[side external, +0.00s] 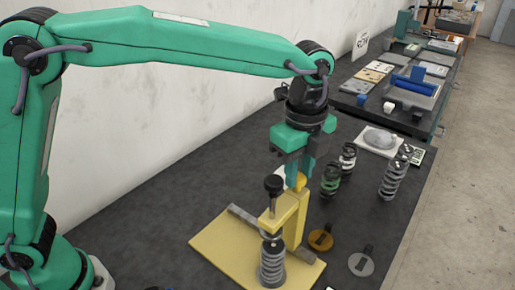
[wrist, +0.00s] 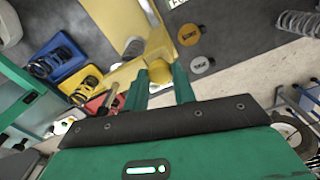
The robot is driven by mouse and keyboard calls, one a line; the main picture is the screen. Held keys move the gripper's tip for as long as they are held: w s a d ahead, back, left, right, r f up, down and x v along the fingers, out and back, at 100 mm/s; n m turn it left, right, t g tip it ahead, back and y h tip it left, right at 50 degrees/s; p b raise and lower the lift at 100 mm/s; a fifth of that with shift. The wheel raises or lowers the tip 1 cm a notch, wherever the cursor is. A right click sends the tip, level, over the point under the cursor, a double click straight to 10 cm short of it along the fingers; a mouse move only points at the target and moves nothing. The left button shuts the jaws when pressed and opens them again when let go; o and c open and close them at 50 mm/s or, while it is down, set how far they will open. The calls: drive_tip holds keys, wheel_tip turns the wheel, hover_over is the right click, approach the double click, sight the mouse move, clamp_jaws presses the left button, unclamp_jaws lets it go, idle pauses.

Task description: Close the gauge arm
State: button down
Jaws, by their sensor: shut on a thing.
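The yellow gauge arm (side external: 284,211) reaches over a grey coil spring (side external: 271,264) on a yellow base plate (side external: 215,243). A black-knobbed screw (side external: 273,187) stands upright on its near end. My gripper (side external: 297,178) points down at the far end of the gauge arm, by the yellow post. In the wrist view my gripper (wrist: 160,85) has its green fingers either side of a rounded yellow end (wrist: 159,71) of the gauge arm and is shut on it. In the side view the fingers partly hide this end. I cannot tell whether the arm touches the spring.
An orange disc (side external: 320,240) and a grey disc (side external: 361,264) lie right of the plate. The dark bench is clear left of the plate.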

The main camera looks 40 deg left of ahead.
drive_tip(key=shift+d+r, duration=0.1)
drive_tip(key=shift+d, duration=0.55)
drive_tip(key=c, duration=1.1)
unclamp_jaws()
drive_tip(key=shift+c, duration=0.2)
drive_tip(key=shift+a+r, duration=0.1)
drive_tip(key=shift+r, duration=3.8)
